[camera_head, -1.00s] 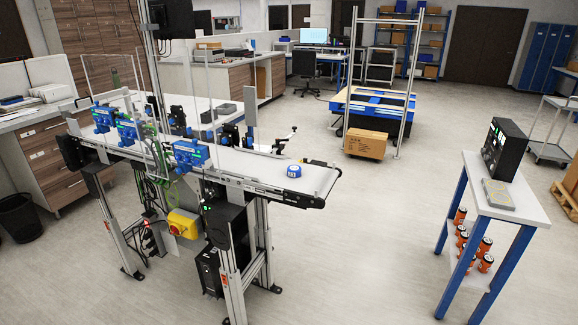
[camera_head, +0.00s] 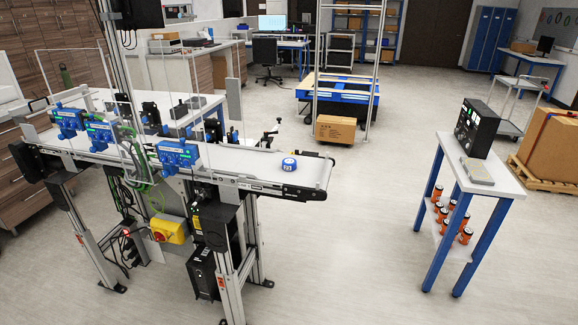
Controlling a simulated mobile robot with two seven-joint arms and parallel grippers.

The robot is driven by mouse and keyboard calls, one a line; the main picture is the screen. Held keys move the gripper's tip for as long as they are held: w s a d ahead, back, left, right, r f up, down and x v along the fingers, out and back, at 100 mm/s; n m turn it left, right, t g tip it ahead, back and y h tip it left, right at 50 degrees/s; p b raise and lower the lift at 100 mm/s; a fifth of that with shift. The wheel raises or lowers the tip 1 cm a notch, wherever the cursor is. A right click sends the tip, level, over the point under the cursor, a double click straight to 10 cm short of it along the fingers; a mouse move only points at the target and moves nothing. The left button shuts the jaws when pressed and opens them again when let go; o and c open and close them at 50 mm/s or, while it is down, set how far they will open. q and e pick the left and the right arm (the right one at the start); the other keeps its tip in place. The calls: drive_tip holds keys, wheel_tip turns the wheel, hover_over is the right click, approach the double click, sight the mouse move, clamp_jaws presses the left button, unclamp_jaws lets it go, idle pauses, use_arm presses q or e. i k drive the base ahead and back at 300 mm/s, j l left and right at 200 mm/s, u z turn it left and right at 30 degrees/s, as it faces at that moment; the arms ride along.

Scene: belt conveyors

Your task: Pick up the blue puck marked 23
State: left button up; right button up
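The blue puck (camera_head: 289,164) is a short round cylinder with a white top and a white label that appears to read 23. It sits on the light belt of the conveyor (camera_head: 240,162), near the belt's right end. Nothing touches it. Neither of my grippers shows in the head view, so their state is hidden.
A white-topped table with blue legs (camera_head: 497,182) stands at the right, carrying a black device (camera_head: 478,128) and a grey box. Several orange cans stand on its lower shelf. A cardboard box (camera_head: 335,129) lies behind the conveyor. The floor between conveyor and table is clear.

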sight(288, 164)
drive_tip(key=i+l+u, duration=0.55)
drive_tip(key=l+u, duration=0.25)
drive_tip(key=l, duration=0.2)
drive_tip(key=i+l+u, duration=0.25)
drive_tip(key=l, duration=0.2)
drive_tip(key=l+u, duration=0.55)
drive_tip(key=l, duration=0.3)
